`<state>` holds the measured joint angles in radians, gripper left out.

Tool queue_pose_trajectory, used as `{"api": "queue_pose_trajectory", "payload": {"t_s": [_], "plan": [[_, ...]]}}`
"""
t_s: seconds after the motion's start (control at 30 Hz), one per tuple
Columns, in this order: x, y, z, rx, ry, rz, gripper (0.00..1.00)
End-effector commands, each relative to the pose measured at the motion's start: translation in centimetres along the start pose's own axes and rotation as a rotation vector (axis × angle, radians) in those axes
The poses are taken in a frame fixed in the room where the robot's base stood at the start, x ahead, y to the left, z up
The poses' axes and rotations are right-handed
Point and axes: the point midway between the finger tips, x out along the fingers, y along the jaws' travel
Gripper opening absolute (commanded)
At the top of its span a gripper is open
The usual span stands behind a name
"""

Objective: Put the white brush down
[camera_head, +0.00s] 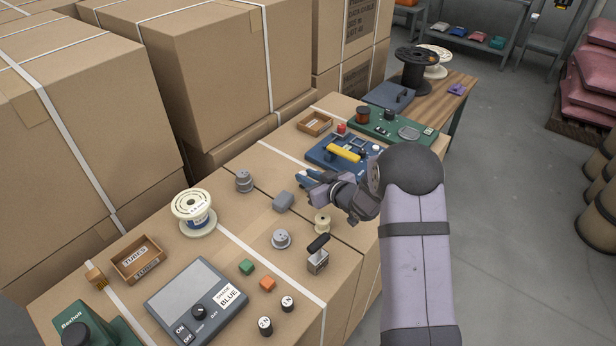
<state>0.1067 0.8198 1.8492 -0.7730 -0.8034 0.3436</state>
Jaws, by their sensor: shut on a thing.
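My gripper (318,184) is above the cardboard box top, near the blue tray's front left edge. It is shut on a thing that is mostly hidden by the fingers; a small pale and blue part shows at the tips. I take this for the white brush, but its shape is not clear from here. No other white brush stands out in view. The box top (235,230) under and left of the gripper has bare patches.
A blue tray (325,157) holds a yellow piece (344,153). A black-handled metal piece (318,254) is in front. Tall cartons (205,75) wall the back.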

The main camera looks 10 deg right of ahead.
Motion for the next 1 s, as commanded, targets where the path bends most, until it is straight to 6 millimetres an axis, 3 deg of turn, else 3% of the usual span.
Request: {"api": "queue_pose_trajectory", "payload": {"t_s": [0.33,0.37,0.43,0.83,1.0], "plan": [[0.2,0.0,0.3,0.0,0.001,0.0,0.0],[0.1,0.0,0.2,-0.001,0.001,0.0,0.25],[0.1,0.0,0.2,-0.001,0.001,0.0,0.39],[-0.1,0.0,-0.2,-0.001,0.001,0.0,0.39],[-1.4,0.1,-0.1,-0.001,0.002,0.001,0.39]]}}
